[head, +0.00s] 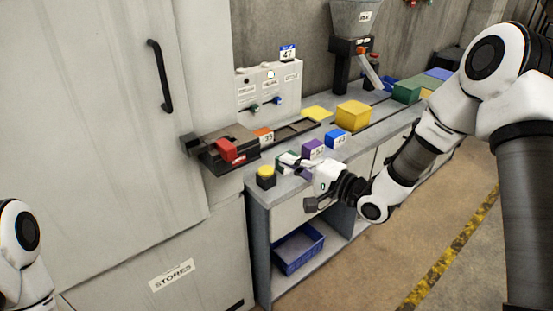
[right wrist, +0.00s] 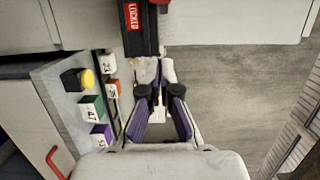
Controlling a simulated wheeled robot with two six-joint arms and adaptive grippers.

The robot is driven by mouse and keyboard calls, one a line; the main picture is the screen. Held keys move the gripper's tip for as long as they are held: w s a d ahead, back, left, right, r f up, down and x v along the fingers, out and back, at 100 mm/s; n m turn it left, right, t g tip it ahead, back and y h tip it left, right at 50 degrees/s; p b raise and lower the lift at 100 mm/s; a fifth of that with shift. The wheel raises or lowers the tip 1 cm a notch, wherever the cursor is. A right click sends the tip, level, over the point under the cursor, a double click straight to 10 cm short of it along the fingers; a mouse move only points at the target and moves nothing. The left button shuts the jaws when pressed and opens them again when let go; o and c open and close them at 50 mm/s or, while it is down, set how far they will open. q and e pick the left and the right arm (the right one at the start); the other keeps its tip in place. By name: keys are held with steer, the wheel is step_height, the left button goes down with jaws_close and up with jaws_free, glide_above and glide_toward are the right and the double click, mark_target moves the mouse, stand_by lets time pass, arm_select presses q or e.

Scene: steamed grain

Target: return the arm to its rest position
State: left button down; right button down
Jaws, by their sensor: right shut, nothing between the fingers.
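My right arm comes in from the right in the head view. Its gripper (head: 300,182) hangs in front of the bench's near end, over the floor side, and holds nothing. In the right wrist view my right gripper (right wrist: 158,82) has its fingers together and empty, with a red "LOCKED" label (right wrist: 133,16) beyond them. Only a white link of my left arm shows at the lower left of the head view; the left gripper is out of the picture.
The bench (head: 262,190) carries a yellow button (head: 266,172), a purple cube (head: 312,149), a blue cube (head: 336,138) and a large yellow block (head: 353,114). A red latch (head: 228,150) sits by the tall cabinet (head: 120,110). A blue bin (head: 299,249) stands below. Floor (head: 370,260) is clear.

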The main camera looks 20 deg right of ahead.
steer(key=s+a+f+g+h, duration=0.15)
steer(key=s+f, duration=0.25)
steer(key=f, duration=0.4)
steer(key=s+a+f+g+h, duration=0.1)
steer(key=s+f+g, duration=0.25)
steer(key=f, duration=0.55)
steer(key=s+a+f+g+h, duration=0.1)
steer(key=s+f, duration=0.3)
steer(key=f, duration=0.4)
steer(key=s+d+f+n+g+h, duration=0.3)
steer(key=s+f+n+g, duration=0.1)
steer(key=s, duration=0.7)
steer(key=s+d+f+n+g+h, duration=0.3)
steer(key=s+f+n+g, duration=0.2)
steer(key=s, duration=0.6)
step_height(320, 180, down, 2)
steer(key=shift+d+n, duration=0.35)
steer(key=shift+n, duration=0.55)
